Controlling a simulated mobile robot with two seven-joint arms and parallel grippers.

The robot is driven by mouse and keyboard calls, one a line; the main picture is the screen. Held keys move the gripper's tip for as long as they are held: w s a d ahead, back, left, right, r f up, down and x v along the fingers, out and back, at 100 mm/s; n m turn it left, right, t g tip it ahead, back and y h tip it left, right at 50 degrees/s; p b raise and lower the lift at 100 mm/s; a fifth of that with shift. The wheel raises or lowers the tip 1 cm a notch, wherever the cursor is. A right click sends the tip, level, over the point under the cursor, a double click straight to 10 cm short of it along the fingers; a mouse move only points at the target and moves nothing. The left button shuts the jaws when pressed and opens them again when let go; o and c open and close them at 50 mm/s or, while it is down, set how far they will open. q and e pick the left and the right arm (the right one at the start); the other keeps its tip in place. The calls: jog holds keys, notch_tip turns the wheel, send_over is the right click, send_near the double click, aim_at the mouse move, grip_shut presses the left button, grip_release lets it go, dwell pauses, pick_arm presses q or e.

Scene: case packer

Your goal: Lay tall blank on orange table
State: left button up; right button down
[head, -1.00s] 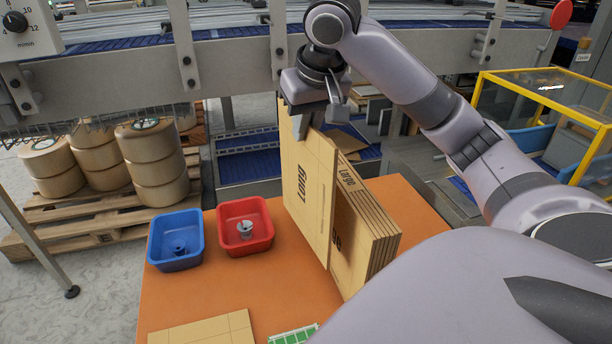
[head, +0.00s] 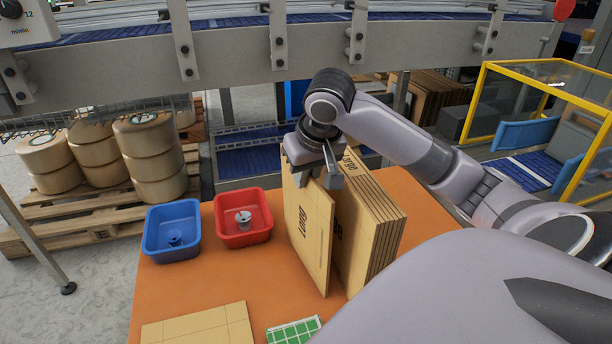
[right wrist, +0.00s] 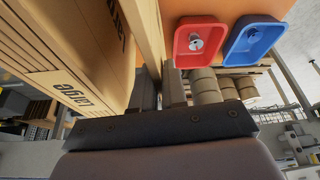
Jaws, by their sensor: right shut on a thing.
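A tall flat cardboard blank marked "Long" (head: 306,230) stands nearly upright over the orange table (head: 240,285). My right gripper (head: 313,180) is shut on its top edge. In the right wrist view the blank (right wrist: 150,32) shows edge-on at the jaws (right wrist: 160,88). I cannot tell whether its lower edge touches the table. To its right, several blanks marked "Large" (head: 383,235) stand upright in a stack, close beside it; their print also shows in the right wrist view (right wrist: 62,80). My left gripper is not in view.
A flat cardboard piece (head: 200,328) and a green-and-white grid item (head: 294,331) lie at the front. A conveyor (head: 235,57) runs behind; the table's left-middle is clear.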

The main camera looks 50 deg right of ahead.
jog(key=shift+f, duration=0.1)
jog(key=c, duration=1.2)
grip_release()
jog(key=shift+o, duration=0.2)
